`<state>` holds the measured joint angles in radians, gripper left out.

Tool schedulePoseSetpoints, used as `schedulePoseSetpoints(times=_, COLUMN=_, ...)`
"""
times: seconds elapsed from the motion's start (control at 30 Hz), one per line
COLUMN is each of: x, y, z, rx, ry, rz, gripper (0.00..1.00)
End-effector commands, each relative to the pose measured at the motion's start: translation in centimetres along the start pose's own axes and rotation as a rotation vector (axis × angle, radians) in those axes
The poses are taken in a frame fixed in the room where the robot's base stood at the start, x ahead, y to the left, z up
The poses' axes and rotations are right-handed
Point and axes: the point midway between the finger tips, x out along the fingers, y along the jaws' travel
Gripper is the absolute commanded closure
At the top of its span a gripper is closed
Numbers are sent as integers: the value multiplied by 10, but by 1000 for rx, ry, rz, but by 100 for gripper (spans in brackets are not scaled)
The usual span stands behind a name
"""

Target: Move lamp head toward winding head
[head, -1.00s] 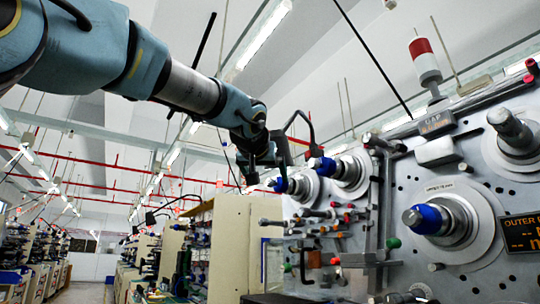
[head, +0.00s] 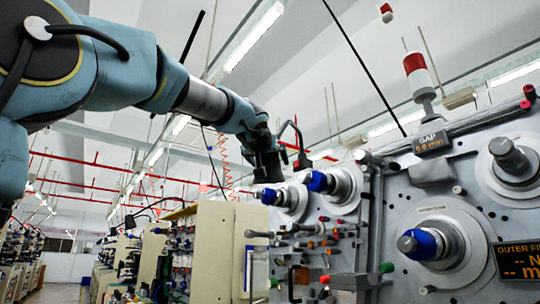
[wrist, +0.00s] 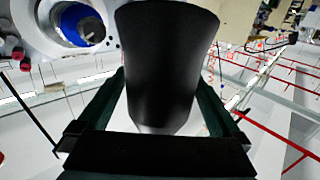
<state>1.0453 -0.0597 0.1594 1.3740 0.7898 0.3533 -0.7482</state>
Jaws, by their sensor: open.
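The black lamp head (wrist: 165,60) fills the middle of the wrist view, wide end up in the picture. It lies between the two dark green fingers of my gripper (wrist: 163,85), which is open; I cannot tell whether either finger touches it. In the head view my gripper (head: 267,168) is beside the lamp's bent black arm (head: 298,140), and the lamp head is hard to make out there. The winding head is the grey panel (head: 400,200) with blue-hubbed spindles. One blue spindle (wrist: 80,22) shows at the wrist view's upper left.
A blue-hubbed spindle (head: 272,196) appears just below my gripper, and another (head: 318,181) to its right. A red-and-white beacon (head: 420,78) stands above the panel. A cream cabinet (head: 218,248) is below left. Open air lies above my gripper.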

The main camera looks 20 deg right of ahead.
Motion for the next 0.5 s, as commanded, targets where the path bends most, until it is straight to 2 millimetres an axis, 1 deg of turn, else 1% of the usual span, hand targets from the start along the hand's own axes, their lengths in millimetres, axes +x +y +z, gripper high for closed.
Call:
schedulePoseSetpoints(times=0.03, x=6, y=0, z=-3, rx=1, ry=-1, rz=0, gripper=0)
schedulePoseSetpoints(times=0.1, x=11, y=0, z=-2, rx=0, ry=0, rz=0, gripper=0)
schedulePoseSetpoints(times=0.2, x=15, y=0, z=0, rx=0, ry=0, rz=0, gripper=0)
schedulePoseSetpoints(times=0.47, x=16, y=0, z=0, rx=0, ry=1, rz=0, gripper=0)
schedulePoseSetpoints(times=0.5, x=16, y=0, z=0, rx=0, ry=1, rz=0, gripper=3)
